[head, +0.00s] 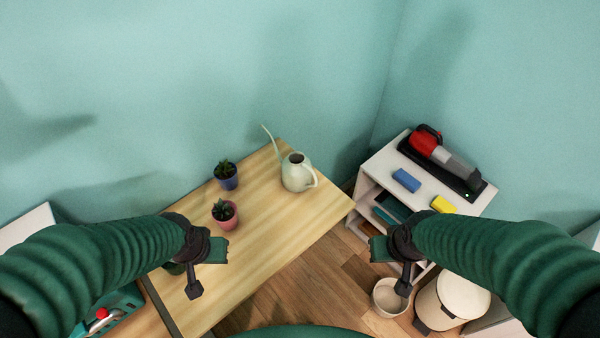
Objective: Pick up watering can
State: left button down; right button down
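The pale cream watering can (297,174) stands upright near the far right part of the wooden table (265,222). Its long thin spout points up and to the left, and its handle is on the right. My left gripper (212,268) is over the near part of the table, below and left of the can in the picture, and apart from it. My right gripper (389,268) is right of the table, over the floor area, also apart from the can. Both grippers hold nothing that I can see, with their fingers spread apart.
A blue pot (227,181) and a pink pot (225,214) with plants stand left of the can. A white shelf (385,162) at right holds a red and black handheld vacuum (440,155), a blue block (406,180) and a yellow one (443,205). A bin (461,296) stands below.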

aim_at(298, 171)
jog(key=i+l+u, duration=0.4)
jog(key=l, duration=0.2)
jog(key=i+l+u, duration=0.15)
jog(key=l, duration=0.2)
jog(key=i+l+u, duration=0.2)
jog(key=l, duration=0.15)
jog(key=k, duration=0.1)
